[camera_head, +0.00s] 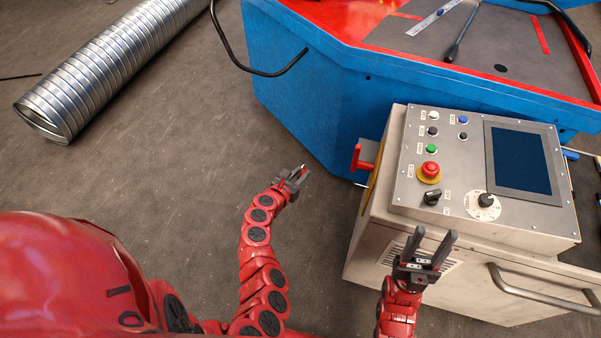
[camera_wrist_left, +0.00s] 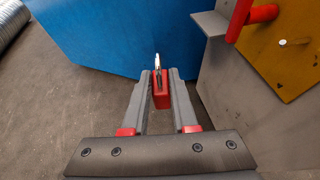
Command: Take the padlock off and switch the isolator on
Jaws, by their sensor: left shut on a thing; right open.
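My left gripper (camera_head: 301,173) is shut on a red padlock (camera_wrist_left: 160,92) with a metal shackle, which shows between the fingers in the left wrist view. It holds the padlock in the air, left of the control cabinet (camera_head: 362,245) and apart from it. The isolator's red handle (camera_head: 356,158) sticks out from the cabinet's left side. The handle also shows at the top right of the left wrist view (camera_wrist_left: 238,20), beside a yellow plate (camera_wrist_left: 285,55). The handle's far end is cut off there. My right gripper (camera_head: 432,241) is open and empty, in front of the panel's lower edge.
The sloping panel carries a red emergency stop button (camera_head: 430,169), several small buttons, knobs and a dark screen (camera_head: 524,158). A blue machine (camera_head: 310,110) with a red top stands behind. A spiral duct (camera_head: 95,75) lies on the floor. Floor left of the cabinet is clear.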

